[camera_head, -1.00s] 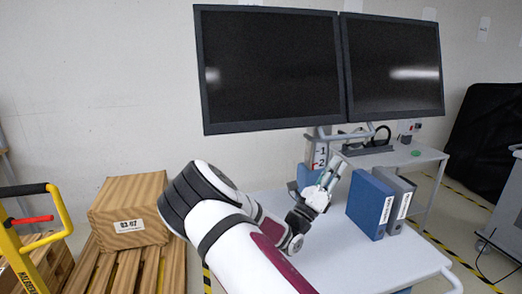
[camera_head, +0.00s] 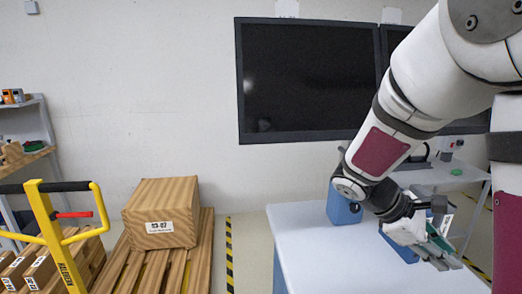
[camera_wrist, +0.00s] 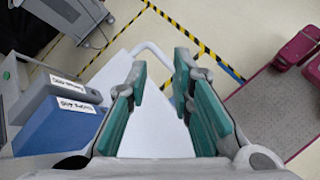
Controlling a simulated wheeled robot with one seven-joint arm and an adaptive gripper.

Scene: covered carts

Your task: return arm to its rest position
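My arm reaches in from the right in the head view and bends down over the white-topped cart (camera_head: 310,240). My gripper (camera_head: 446,252) is above the cart's right part. In the wrist view my gripper (camera_wrist: 160,72) has its two green-padded fingers apart with nothing between them. A blue binder (camera_wrist: 58,127) and a grey binder (camera_wrist: 42,97) stand left of the fingers there, apart from them. In the head view my gripper and forearm hide most of the binders; part of the blue one (camera_head: 396,247) shows.
A blue holder (camera_head: 341,209) stands at the cart's back. Two monitors (camera_head: 305,80) hang behind; my arm covers much of the right one. A wooden box (camera_head: 162,213) on a pallet and a yellow pallet truck (camera_head: 55,235) stand left. Floor shows between pallet and cart.

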